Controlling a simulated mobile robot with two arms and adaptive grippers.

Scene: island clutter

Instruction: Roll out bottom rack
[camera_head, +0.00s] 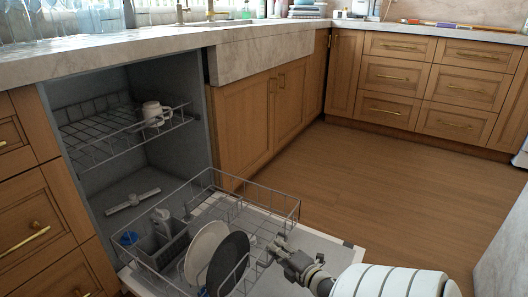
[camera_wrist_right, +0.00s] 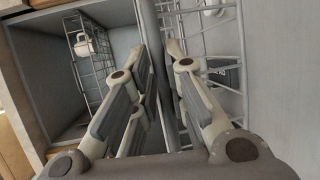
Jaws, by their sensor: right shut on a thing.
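The bottom rack (camera_head: 256,185) is a grey wire basket standing over the open dishwasher door (camera_head: 345,256), well out from the cavity. A white plate (camera_head: 205,250) and a dark plate (camera_head: 229,262) stand in it, with a grey cutlery basket (camera_head: 160,245) at its left. My right gripper (camera_head: 279,248) is at the rack's front side. The exact contact is partly hidden by the fingers. My left gripper is not in view.
The upper rack (camera_head: 100,130) stays inside the dishwasher with a white mug (camera_head: 155,113) on it. Wooden cabinets (camera_head: 255,120) stand beside the opening. The wooden floor (camera_head: 350,170) beyond the door is clear. A pale panel (camera_head: 505,245) stands at the right.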

